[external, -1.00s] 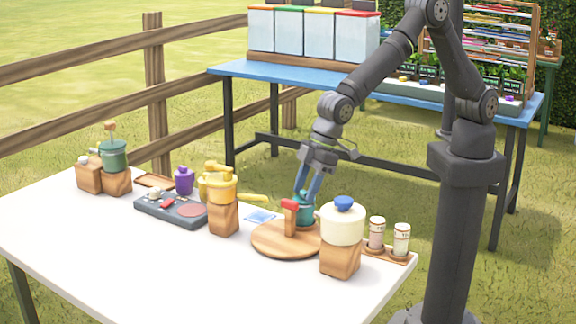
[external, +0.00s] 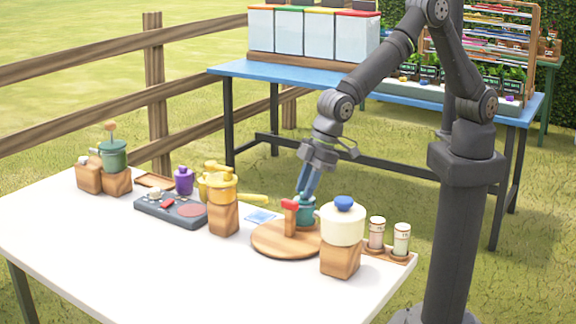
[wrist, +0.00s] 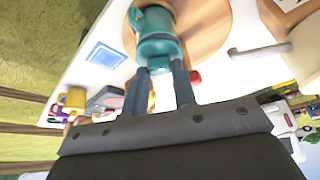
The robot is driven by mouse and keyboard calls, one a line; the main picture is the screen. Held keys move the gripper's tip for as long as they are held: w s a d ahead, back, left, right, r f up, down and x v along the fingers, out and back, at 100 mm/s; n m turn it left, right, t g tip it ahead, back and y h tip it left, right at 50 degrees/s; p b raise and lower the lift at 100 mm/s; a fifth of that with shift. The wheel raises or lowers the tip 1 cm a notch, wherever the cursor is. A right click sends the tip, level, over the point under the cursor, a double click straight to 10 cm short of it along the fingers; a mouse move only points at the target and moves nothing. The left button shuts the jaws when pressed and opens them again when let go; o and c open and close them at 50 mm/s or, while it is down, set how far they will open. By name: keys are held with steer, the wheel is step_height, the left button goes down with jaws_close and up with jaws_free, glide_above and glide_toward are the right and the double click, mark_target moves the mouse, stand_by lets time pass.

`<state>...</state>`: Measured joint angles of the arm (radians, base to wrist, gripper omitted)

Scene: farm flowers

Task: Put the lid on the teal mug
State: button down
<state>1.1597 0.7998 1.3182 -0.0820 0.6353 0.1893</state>
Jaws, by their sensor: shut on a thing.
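The teal mug (external: 305,212) stands on the round wooden board (external: 262,240), partly hidden by a red-topped wooden post (external: 290,212). It also shows in the wrist view (wrist: 155,20), at the top middle. My gripper (external: 306,192) points down at the mug's top. In the wrist view my two fingers (wrist: 164,68) reach a wide teal band at the mug's near end, which looks like the lid (wrist: 160,48). The fingers are shut on this teal piece. I cannot tell whether it sits on the rim or just above it.
A cream pot with a blue knob (external: 343,222) stands on a wooden block close to the right. Two small jars (external: 377,233) are beyond it. A yellow pot (external: 220,188), a grey tray (external: 172,209) and a green pot (external: 113,155) are left. The table's front is clear.

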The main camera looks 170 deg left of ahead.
steer(key=c, duration=0.6)
jaws_free()
steer(key=shift+r, duration=3.5)
jaws_close()
steer(key=shift+f, duration=0.1)
